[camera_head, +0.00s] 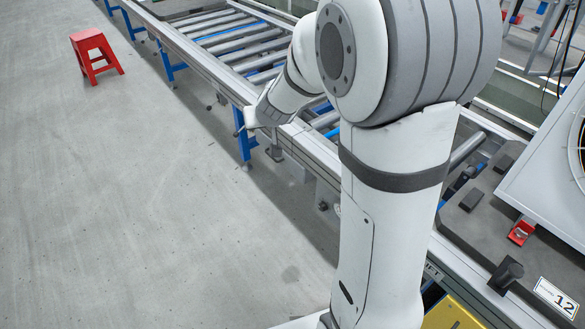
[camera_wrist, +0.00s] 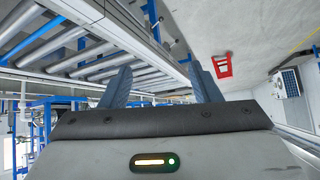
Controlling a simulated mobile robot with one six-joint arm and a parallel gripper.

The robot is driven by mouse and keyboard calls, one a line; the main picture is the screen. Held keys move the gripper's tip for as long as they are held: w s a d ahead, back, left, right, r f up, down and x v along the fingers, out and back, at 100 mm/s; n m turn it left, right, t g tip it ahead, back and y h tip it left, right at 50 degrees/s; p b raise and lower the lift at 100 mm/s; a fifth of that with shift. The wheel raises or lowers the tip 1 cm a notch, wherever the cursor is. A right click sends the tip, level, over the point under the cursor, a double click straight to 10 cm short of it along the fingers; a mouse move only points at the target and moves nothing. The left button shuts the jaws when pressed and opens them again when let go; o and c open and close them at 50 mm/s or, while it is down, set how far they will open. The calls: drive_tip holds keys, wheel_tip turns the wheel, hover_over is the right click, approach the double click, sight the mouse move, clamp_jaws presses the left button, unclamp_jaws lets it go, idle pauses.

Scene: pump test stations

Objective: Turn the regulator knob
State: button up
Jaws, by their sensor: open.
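In the wrist view my gripper (camera_wrist: 160,72) is open, its two blue-grey fingers spread with nothing between them. In the head view the far end of my arm is over the near side rail of the conveyor, but the fingers are not clear there. I cannot make out a regulator knob for certain in either view. A black knob-like part (camera_head: 506,275) stands on the dark pallet at the lower right of the head view, far from the arm's end. I cannot tell whether it is the regulator knob.
A roller conveyor (camera_head: 150,22) with blue legs runs along the floor. The dark pallet (camera_head: 470,225) carries a white-framed unit (camera_head: 540,185), a red part (camera_head: 521,231) and a label reading 12 (camera_head: 556,298). A red stool (camera_head: 95,52) stands on the open floor at left.

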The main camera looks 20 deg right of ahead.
sight(321, 209)
drive_tip(key=w+d+f+m+t+h+b, duration=0.1)
drive_tip(key=w+d+f+h+b, duration=0.2)
drive_tip(key=f, duration=0.6)
drive_tip(key=w+d+f+h+b, duration=0.1)
drive_tip(key=w+f+b, duration=0.4)
drive_tip(key=f, duration=0.4)
drive_tip(key=w+d+f+m+t+h+b, duration=0.1)
drive_tip(key=w+d+f+h+b, duration=0.1)
drive_tip(key=w+f, duration=0.5)
drive_tip(key=s+d+f+g+h+b, duration=0.2)
drive_tip(key=s+d+f+h+b, duration=0.15)
drive_tip(key=f, duration=0.65)
drive_tip(key=s+d+f+g+h+b, duration=0.15)
drive_tip(key=s+f+h+b, duration=0.25)
drive_tip(key=f, duration=0.7)
drive_tip(key=s+d+f+g+h+b, duration=0.1)
drive_tip(key=s+d+f+h+b, duration=0.3)
drive_tip(key=f, duration=0.6)
drive_tip(key=shift+m, duration=0.4)
drive_tip(key=b+x, duration=0.2)
drive_tip(key=x, duration=0.5)
drive_tip(key=shift+w+d, duration=0.1)
